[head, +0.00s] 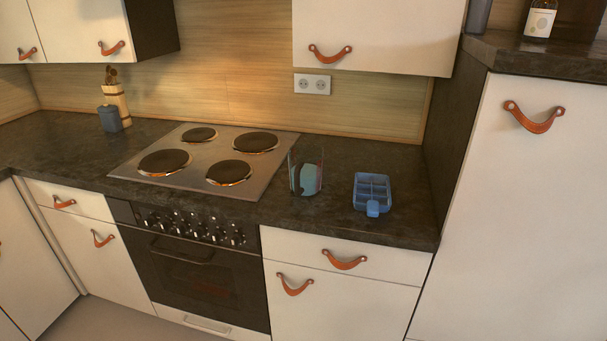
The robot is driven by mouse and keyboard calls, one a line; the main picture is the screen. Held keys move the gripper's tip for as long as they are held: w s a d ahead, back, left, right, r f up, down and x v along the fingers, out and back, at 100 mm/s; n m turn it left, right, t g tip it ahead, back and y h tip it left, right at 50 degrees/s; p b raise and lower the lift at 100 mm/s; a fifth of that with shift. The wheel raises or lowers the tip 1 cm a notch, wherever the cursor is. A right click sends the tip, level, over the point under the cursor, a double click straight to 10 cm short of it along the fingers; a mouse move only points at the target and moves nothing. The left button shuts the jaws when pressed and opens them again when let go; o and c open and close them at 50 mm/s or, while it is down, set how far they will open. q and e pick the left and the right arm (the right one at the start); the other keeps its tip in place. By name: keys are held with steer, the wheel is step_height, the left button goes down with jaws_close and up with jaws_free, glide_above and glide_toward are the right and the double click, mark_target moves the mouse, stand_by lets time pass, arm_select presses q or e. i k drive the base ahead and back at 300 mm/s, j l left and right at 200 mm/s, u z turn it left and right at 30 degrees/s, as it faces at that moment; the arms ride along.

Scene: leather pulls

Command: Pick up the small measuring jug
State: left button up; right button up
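A small clear measuring jug (294,175) stands upright on the dark countertop (335,215), just right of the hob. It is see-through with a reddish marking on its side. A teal rounded object (311,180) shows at its right side; I cannot tell whether it is inside, behind or part of the jug. Neither of my grippers is in the head view.
A blue compartment tray (373,188) lies right of the jug. The hob (180,190) with round plates is to the left. A grey-blue container (110,118) and a utensil holder (117,97) stand far left. A tall cabinet (530,210) bounds the counter on the right.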

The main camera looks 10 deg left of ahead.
mark_target(305, 161)
steer(key=j+z, duration=0.1)
steer(key=z, duration=0.6)
steer(key=j+z, duration=0.4)
steer(key=k+j+z, duration=0.1)
steer(key=j+z, duration=0.25)
steer(key=j, duration=0.25)
steer(key=k+j+z, duration=0.1)
steer(key=j, duration=0.25)
steer(key=k+j+z, duration=0.1)
steer(key=j, duration=0.25)
steer(key=k+j, duration=0.15)
steer(key=j, duration=0.2)
steer(key=z, duration=0.05)
